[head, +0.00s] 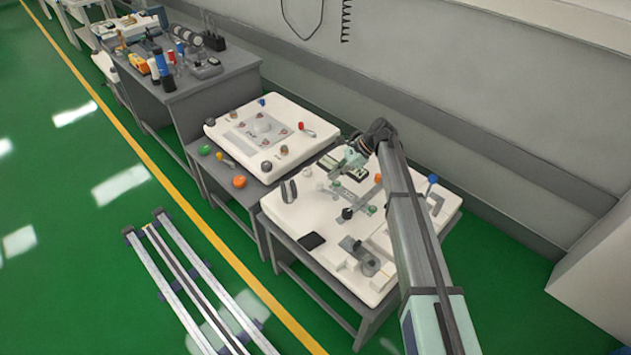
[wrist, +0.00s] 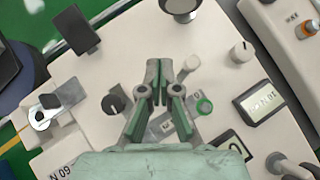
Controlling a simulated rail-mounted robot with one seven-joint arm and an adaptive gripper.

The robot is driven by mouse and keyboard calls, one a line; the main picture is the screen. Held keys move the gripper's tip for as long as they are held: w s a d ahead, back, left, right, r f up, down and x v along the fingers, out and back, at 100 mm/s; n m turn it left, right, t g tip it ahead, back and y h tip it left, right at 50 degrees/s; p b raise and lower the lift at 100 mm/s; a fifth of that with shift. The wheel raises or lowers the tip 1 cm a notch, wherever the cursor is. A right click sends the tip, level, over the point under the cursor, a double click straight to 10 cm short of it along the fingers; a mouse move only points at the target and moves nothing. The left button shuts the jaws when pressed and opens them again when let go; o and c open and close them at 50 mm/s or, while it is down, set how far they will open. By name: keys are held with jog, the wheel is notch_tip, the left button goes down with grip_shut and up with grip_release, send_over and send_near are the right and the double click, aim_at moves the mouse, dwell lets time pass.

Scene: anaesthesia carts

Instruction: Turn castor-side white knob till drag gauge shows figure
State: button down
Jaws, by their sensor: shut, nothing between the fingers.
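My gripper (wrist: 159,68) is shut and empty, its fingers over the cream cart top. In the head view, it hangs above the nearer cart's panel (head: 340,168). A white knob (wrist: 241,52) stands to the right of the fingers in the wrist view, apart from them. A smaller pale knob (wrist: 191,62) sits close to the right finger. A gauge display (wrist: 258,102) with dark digits lies right; its figure is too small to read surely. A second display (wrist: 234,146) is partly hidden by my gripper. I cannot tell which white knob is castor-side or which display is the drag gauge.
A green knob (wrist: 204,106) is right of the fingers and a black knob (wrist: 115,103) is left. A dark flat slab (head: 311,241) lies at the cart's front edge. A blue-topped post (head: 433,179) stands at the right. Another panel (head: 225,133) with coloured knobs is behind left.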

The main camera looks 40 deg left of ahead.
aim_at(289, 193)
jog(key=p+x, duration=0.1)
jog(key=x, duration=0.8)
jog(key=shift+p, duration=0.4)
jog(key=shift+s+a+p, duration=0.45)
jog(key=shift+s+a, duration=0.85)
jog(key=shift+s, duration=0.15)
jog(key=shift+d, duration=0.15)
